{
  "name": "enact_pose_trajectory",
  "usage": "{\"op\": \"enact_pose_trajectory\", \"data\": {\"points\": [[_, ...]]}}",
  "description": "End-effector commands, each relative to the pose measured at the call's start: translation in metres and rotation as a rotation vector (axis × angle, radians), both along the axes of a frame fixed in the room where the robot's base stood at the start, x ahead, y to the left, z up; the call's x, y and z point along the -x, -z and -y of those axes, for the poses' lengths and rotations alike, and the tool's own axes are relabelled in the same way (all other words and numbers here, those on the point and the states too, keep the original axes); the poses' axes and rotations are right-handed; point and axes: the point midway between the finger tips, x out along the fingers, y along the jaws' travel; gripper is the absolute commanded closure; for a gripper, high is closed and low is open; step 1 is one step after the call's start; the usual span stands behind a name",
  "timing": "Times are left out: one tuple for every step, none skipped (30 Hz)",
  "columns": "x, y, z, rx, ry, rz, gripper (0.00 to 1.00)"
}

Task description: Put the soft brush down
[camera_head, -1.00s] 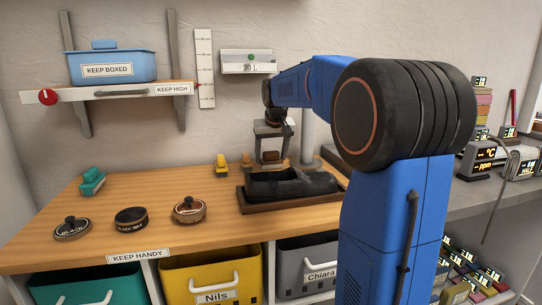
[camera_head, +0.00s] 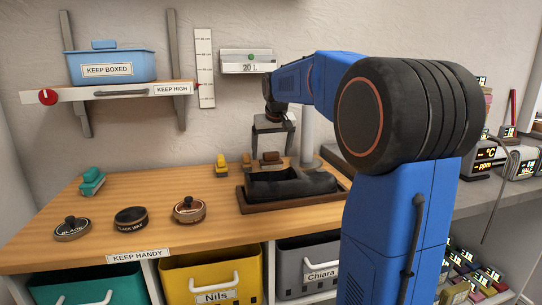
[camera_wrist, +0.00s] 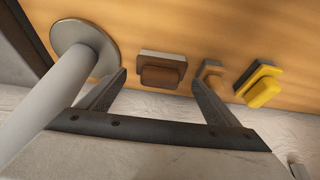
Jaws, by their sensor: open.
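A brown brush with a pale bristle side (camera_wrist: 162,72), which looks like the soft brush, rests on the wooden bench behind the boot tray. In the head view the brown brush (camera_head: 271,157) sits near the wall. My gripper (camera_head: 272,147) is open and empty just above it, pointing down. In the wrist view my gripper (camera_wrist: 160,78) has a finger on each side of the brush, with gaps between.
A dark boot lies in a brown tray (camera_head: 245,205) in front of the brush. A grey post (camera_head: 308,135) stands close to the right. Round tins, including a black one (camera_head: 131,218), and a teal brush (camera_head: 92,181) are at left. The bench's middle left is clear.

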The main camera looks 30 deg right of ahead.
Motion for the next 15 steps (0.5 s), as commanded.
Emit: {"op": "enact_pose_trajectory", "data": {"points": [[0.004, -0.010, -0.001, 0.001, 0.000, 0.003, 0.15], [0.006, -0.016, -0.002, 0.001, 0.000, 0.005, 0.15], [0.009, -0.023, -0.003, 0.001, 0.000, 0.004, 0.15], [0.012, -0.029, -0.004, 0.001, 0.000, 0.004, 0.15], [0.014, -0.034, -0.005, 0.001, 0.000, 0.004, 0.15], [0.017, -0.041, -0.006, 0.001, 0.000, 0.004, 0.15], [0.019, -0.046, -0.006, 0.001, 0.000, 0.004, 0.15], [0.021, -0.051, -0.007, 0.001, 0.000, 0.003, 0.15], [0.024, -0.058, -0.008, 0.001, 0.000, 0.003, 0.15], [0.026, -0.063, -0.009, 0.001, 0.000, 0.004, 0.15], [0.028, -0.067, -0.009, 0.001, 0.000, 0.004, 0.15], [0.030, -0.072, -0.010, 0.001, 0.000, 0.003, 0.15], [0.031, -0.075, -0.011, 0.001, 0.000, 0.003, 0.15], [0.033, -0.079, -0.011, 0.001, 0.000, 0.003, 0.15], [0.034, -0.082, -0.012, 0.001, 0.000, 0.002, 0.15]]}}
